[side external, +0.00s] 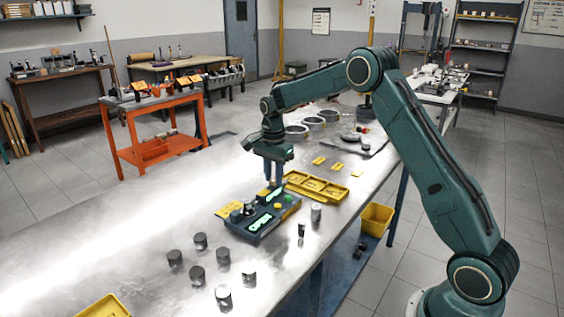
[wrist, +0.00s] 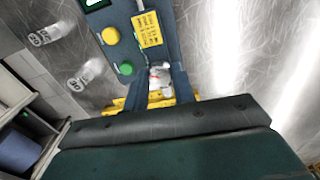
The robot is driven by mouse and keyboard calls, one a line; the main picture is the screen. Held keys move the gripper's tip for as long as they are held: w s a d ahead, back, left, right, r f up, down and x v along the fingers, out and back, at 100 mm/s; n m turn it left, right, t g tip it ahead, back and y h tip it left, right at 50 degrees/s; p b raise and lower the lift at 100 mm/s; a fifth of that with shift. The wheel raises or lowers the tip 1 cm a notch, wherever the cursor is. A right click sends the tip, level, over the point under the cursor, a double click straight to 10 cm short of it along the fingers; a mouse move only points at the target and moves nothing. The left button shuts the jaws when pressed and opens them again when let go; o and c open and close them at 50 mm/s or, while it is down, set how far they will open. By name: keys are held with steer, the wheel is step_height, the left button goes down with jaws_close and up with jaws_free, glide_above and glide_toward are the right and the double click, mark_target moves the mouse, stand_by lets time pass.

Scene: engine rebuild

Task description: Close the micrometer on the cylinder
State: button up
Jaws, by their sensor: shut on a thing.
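The micrometer (side external: 262,216) is a dark bench unit with lit displays, the front one reading OPEN. It has a yellow and a green button, and its end also shows in the wrist view (wrist: 125,45). My gripper (side external: 273,183) points down at the far end of the unit. In the wrist view its fingers (wrist: 158,88) are shut on a small silvery knob (wrist: 159,76) at the unit's end. A dark cylinder (side external: 236,216) appears to sit at the unit's near left end; whether the measuring faces touch it cannot be told.
Several dark cylinders (side external: 196,275) stand on the metal bench at front left. A yellow divided tray (side external: 338,194) lies close behind my gripper. A yellow tray (side external: 104,307) is at the near edge.

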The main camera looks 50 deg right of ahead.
steer(key=n, duration=0.3)
steer(key=shift+n, duration=0.3)
steer(key=n, duration=0.3)
steer(key=shift+n, duration=0.3)
steer(key=n, duration=1.1)
steer(key=shift+n, duration=0.4)
steer(key=n, duration=0.4)
steer(key=shift+d+n, duration=0.1)
steer(key=shift+n, duration=0.3)
steer(key=o, duration=1)
